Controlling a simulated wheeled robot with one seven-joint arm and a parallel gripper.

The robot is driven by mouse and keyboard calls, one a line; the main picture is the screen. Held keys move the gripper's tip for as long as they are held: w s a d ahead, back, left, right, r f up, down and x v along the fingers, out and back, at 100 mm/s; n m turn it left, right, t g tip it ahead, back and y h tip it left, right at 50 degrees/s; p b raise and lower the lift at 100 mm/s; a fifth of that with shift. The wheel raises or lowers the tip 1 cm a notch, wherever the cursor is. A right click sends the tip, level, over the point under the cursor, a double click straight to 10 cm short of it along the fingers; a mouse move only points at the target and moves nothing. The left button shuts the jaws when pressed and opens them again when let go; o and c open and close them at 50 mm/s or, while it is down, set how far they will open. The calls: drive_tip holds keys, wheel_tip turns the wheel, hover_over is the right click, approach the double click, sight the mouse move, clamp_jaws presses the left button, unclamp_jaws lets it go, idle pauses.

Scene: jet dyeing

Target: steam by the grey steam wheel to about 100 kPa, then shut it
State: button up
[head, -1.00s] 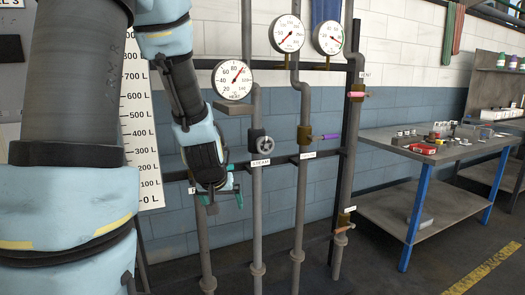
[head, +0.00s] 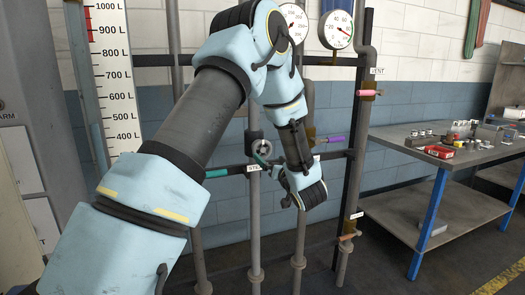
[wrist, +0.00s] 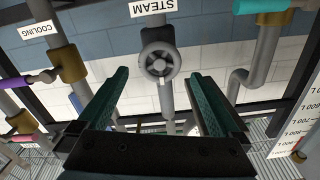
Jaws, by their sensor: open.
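The grey steam wheel (head: 262,147) is on a vertical pipe, with a partly hidden label below it. In the wrist view the wheel (wrist: 160,62) is near the centre, under the upside-down STEAM label (wrist: 152,7). My gripper (wrist: 158,76) is open and empty, its teal fingers left and right of the wheel in the picture. The wheel appears ahead of the fingertips, with no visible contact. In the head view my gripper (head: 270,172) is just below right of the wheel. One round gauge (head: 293,24) is partly covered by my arm; another (head: 338,29) shows whole. Their units are too small to read.
A purple handle (head: 335,138) and a pink vent handle (head: 369,93) stick out right of the wheel. A teal handle (head: 218,172) is to its left. A metal table (head: 400,136) with small parts stands at the right. The floor before it is clear.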

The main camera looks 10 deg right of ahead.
sight(263, 153)
drive_tip(key=w, duration=0.2)
drive_tip(key=w+p, duration=0.1)
drive_tip(key=w, duration=0.2)
drive_tip(key=w+a+p, duration=0.1)
drive_tip(key=w, duration=0.1)
drive_tip(key=shift+w, duration=0.35)
drive_tip(key=c, duration=1)
